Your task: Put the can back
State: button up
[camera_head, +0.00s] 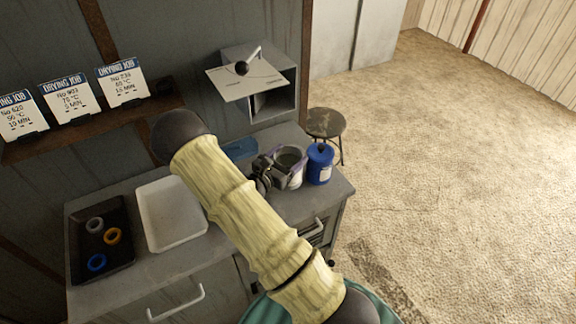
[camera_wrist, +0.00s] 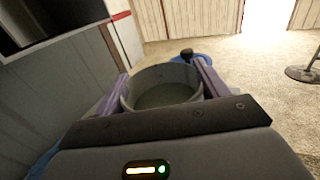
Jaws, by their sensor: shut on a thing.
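The can (camera_head: 291,159) is a grey, open-topped cylinder at the right end of the counter. In the wrist view the can (camera_wrist: 163,85) stands between two purple finger pads, its round mouth facing up and its inside dull grey. My gripper (camera_head: 288,168) is shut on it, with a finger on each side. The can's base is hidden, so I cannot tell whether it touches the counter.
A blue container (camera_head: 319,167) with a dark top stands close right of the can. A white tray (camera_head: 170,217) and a black tray (camera_head: 77,262) with coloured rings lie left. A grey wall box (camera_head: 278,103) is behind. A stool (camera_head: 327,123) stands beyond the counter.

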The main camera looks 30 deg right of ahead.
aim_at(296, 159)
dwell(0.3)
notch_tip(296, 159, down, 3)
jog(key=shift+f+p, duration=0.2)
jog(key=shift+p, duration=0.3)
jog(key=shift+d+f, duration=0.1)
jog(key=shift+f, duration=0.3)
jog(key=shift+f, duration=0.1)
jog(key=shift+f, duration=0.1)
jog(key=o, duration=2)
jog(key=shift+a, duration=0.2)
jog(key=shift+o, duration=0.2)
jog(key=shift+s, duration=0.1)
